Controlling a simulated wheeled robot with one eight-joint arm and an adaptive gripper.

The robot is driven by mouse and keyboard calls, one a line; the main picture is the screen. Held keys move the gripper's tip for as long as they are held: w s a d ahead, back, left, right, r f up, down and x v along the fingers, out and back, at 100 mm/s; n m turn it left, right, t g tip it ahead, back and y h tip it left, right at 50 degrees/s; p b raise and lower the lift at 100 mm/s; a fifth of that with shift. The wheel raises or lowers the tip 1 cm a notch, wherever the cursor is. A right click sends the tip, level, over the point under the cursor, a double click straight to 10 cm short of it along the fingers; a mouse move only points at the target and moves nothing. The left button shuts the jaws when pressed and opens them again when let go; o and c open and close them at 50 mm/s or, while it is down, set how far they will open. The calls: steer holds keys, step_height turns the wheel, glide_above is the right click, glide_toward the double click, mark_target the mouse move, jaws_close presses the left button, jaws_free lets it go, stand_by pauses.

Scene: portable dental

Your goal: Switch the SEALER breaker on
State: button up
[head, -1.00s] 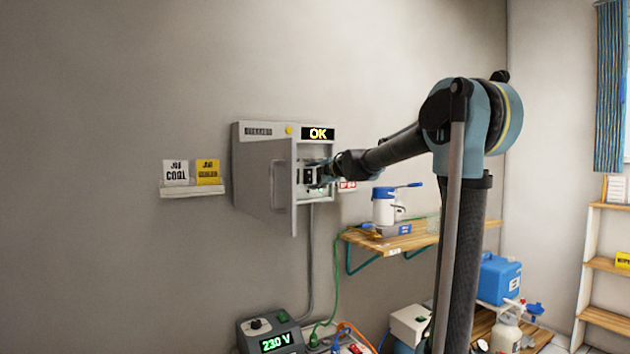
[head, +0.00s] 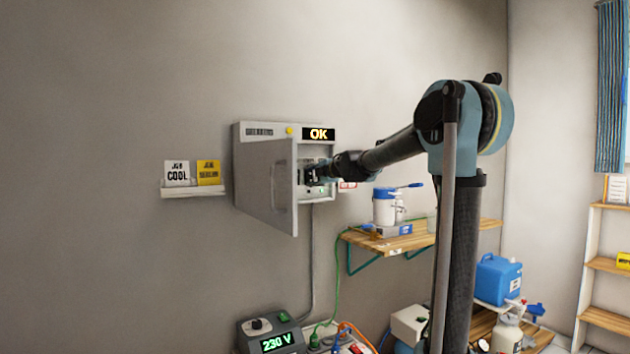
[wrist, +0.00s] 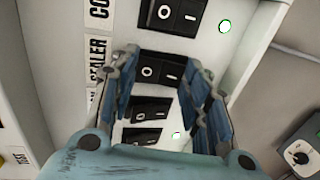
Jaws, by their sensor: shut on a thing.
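The breaker cabinet (head: 265,131) hangs on the wall with its grey door (head: 265,185) swung open and an OK display (head: 318,134) on top. My gripper (head: 312,174) reaches inside it. In the wrist view, a column of black rocker switches marked O and I shows. The SEALER label (wrist: 97,60) is partly covered by a finger. The SEALER breaker (wrist: 160,70) lies between the fingertips of my gripper (wrist: 158,77), which is shut on it. Its lamp is not visible, and its rocker position is unclear.
The open door stands left of my gripper. A wooden shelf (head: 400,240) with a blue-and-white container (head: 384,206) is at lower right.

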steer(key=shift+f+t+y, duration=0.3)
steer(key=shift+t+y, duration=0.2)
steer(key=shift+t, duration=0.25)
steer(key=shift+f+t+y, duration=0.25)
steer(key=shift+t+y, duration=0.25)
steer(key=shift+t, duration=0.25)
steer(key=o, duration=1.1)
steer(key=shift+c, duration=0.2)
steer(key=shift+d, duration=0.1)
steer(key=v, duration=1.1)
steer(key=shift+s+d+f, duration=0.2)
steer(key=shift+s+d, duration=0.05)
steer(key=shift+s, duration=0.05)
